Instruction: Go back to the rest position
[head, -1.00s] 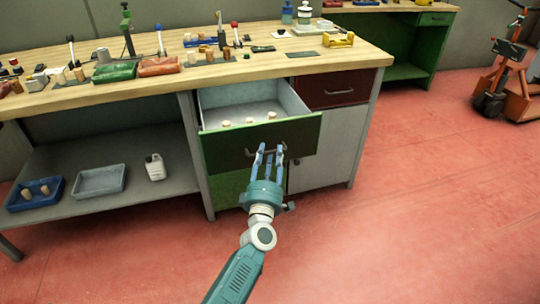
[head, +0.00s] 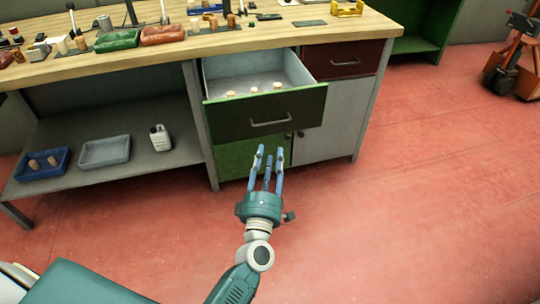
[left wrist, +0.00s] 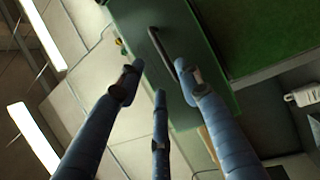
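My left gripper (head: 267,160) is open and empty, in front of and below the green drawer (head: 240,121) in the head view. Its blue fingers are spread and clear of the drawer's handle (head: 270,123). The drawer is pulled out of the workbench and holds a few cork stoppers (head: 254,90) on its grey floor. In the left wrist view the three blue fingers (left wrist: 158,100) have nothing between them, and the dark handle (left wrist: 162,52) shows beyond them. My right gripper is in neither view.
The wooden worktop (head: 240,45) carries trays, tools and corks. On the lower shelf stand a blue tray (head: 42,175), a grey tray (head: 105,151) and a white bottle (head: 160,138). An orange wheeled cart (head: 520,75) stands at the right. The red floor in front is clear.

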